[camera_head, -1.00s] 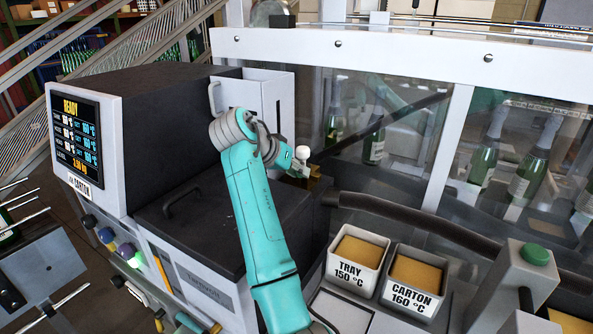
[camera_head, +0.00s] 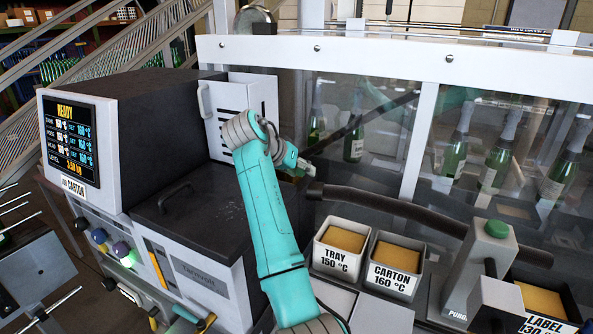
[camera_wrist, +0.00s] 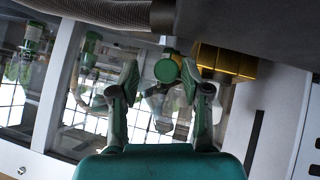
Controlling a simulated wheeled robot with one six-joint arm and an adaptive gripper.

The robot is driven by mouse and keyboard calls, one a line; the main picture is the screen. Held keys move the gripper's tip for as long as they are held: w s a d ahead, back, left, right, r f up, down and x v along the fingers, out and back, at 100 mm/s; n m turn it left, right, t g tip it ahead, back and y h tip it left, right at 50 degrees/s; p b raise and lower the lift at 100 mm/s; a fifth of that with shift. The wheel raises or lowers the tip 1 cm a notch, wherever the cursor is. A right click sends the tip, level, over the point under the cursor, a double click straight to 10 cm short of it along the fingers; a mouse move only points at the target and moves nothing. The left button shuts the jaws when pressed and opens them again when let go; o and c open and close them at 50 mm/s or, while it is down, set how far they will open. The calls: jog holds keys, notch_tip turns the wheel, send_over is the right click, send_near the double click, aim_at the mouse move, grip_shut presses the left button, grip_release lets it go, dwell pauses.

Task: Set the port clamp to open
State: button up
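My gripper (camera_wrist: 160,85) is open in the wrist view, its two green-tipped fingers apart. A round green knob-like end (camera_wrist: 167,69) shows between the fingertips, nearer the right one; I cannot tell whether they touch. A gold block (camera_wrist: 226,62) sits just right of it against the dark machine body. These look like parts of the port clamp, but its setting cannot be read. In the head view my gripper (camera_head: 301,165) is at the melter's right side, by the hose end, and my arm hides most of the port.
The dark melter (camera_head: 170,120) with its READY screen (camera_head: 70,140) stands left. A thick black hose (camera_head: 400,208) runs right from the port. TRAY (camera_head: 341,248) and CARTON (camera_head: 394,268) bins stand in front. Clear guard panels with bottles are behind.

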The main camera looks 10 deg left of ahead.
jog(key=shift+a, duration=0.1)
jog(key=shift+s+a+r, duration=0.25)
jog(key=shift+s+r, duration=0.05)
jog(key=v, duration=1.1)
